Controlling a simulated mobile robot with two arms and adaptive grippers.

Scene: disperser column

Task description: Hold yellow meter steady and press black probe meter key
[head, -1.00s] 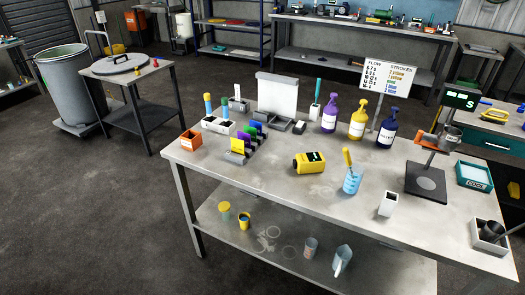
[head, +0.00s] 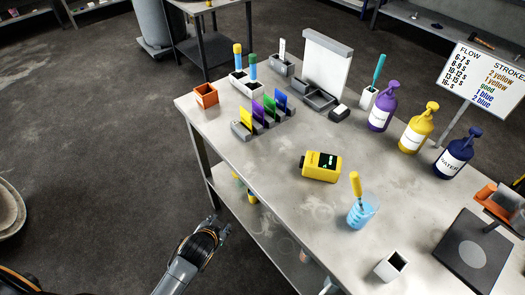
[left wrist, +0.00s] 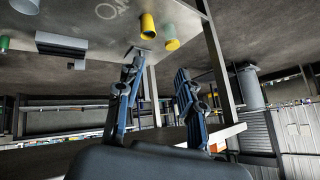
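The yellow meter (head: 320,166) lies on the grey workbench (head: 250,165), with a dark display and green marks on its upper face. No separate black key can be made out at this size. A yellow-handled probe (head: 355,185) stands tilted in a beaker of blue liquid (head: 361,213), right of and nearer than the meter. My left gripper (head: 222,228) is off the bench's near left side, apart from the meter. In the left wrist view its two fingers (left wrist: 158,66) are spread with nothing between them. My right gripper is not in view.
Colored cards in a rack (head: 262,116), an orange box (head: 205,95) and a white board (head: 326,66) stand behind the meter. Purple (head: 383,107), yellow (head: 417,128) and navy (head: 454,153) pump bottles stand to the right. A white open box (head: 391,265) is near the front edge.

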